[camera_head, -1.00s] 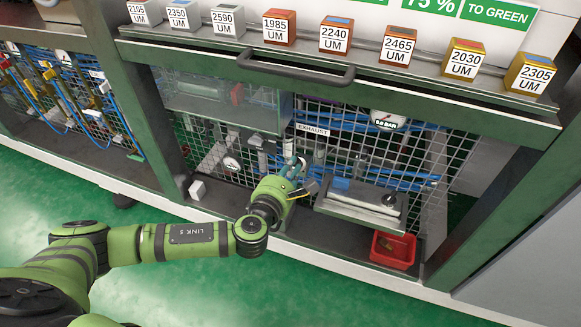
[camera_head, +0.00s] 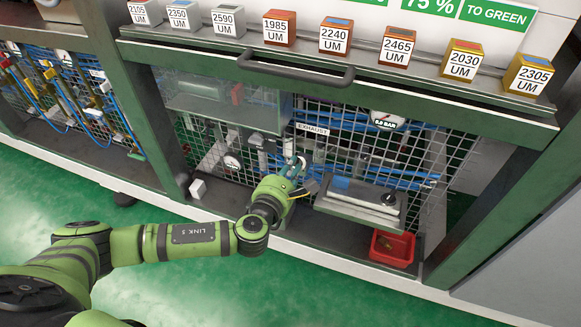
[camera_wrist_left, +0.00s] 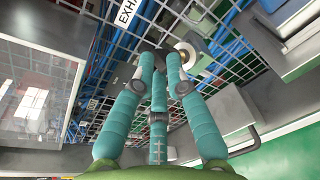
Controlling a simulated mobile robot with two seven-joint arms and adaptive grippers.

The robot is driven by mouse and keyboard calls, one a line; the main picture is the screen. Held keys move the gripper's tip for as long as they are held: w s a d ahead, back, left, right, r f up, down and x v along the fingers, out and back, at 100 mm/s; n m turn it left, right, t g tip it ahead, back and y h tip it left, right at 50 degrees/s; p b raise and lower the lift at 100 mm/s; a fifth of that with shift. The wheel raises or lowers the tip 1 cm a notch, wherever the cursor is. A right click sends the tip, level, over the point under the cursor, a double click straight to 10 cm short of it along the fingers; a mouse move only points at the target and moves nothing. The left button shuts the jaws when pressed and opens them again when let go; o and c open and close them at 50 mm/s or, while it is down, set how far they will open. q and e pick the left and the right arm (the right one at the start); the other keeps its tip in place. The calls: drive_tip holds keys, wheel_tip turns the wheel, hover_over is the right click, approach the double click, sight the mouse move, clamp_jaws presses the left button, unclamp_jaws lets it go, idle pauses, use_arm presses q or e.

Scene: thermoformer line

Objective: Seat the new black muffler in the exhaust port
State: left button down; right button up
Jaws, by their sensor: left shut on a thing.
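My left gripper (camera_head: 299,168) reaches up to the mesh just below the EXHAUST label (camera_head: 313,130). Its teal fingers also show in the left wrist view (camera_wrist_left: 163,62), closed around a small dark piece at their tips. That piece looks like the black muffler (camera_wrist_left: 160,51), but the fingers hide most of it. A pale round part (camera_wrist_left: 186,54) sits right beside the fingertips. The exhaust port itself is not clearly visible, so I cannot tell whether the muffler touches it or is in it. My right gripper is not in view.
A grey shelf (camera_head: 345,208) with a dark round item (camera_head: 389,199) stands right of the gripper. Below it is a red bin (camera_head: 375,246) with a brownish piece inside. A clear panel (camera_head: 222,108) hangs to the left. Wire mesh and blue hoses lie behind.

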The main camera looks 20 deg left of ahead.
use_arm(q)
drive_tip(key=shift+w+f+b, duration=0.7)
drive_tip(key=shift+w+f, duration=0.1)
drive_tip(key=shift+f, duration=0.2)
drive_tip(key=c, duration=1.2)
unclamp_jaws()
drive_tip(key=shift+s, duration=0.1)
drive_tip(key=s, duration=0.4)
drive_tip(key=s+r, duration=0.1)
drive_tip(key=s, duration=0.3)
drive_tip(key=s+r, duration=0.1)
drive_tip(key=s, duration=0.2)
drive_tip(key=shift+s+a+r, duration=0.1)
drive_tip(key=shift+s+a, duration=0.1)
drive_tip(key=shift+s, duration=0.2)
drive_tip(key=o, duration=1.2)
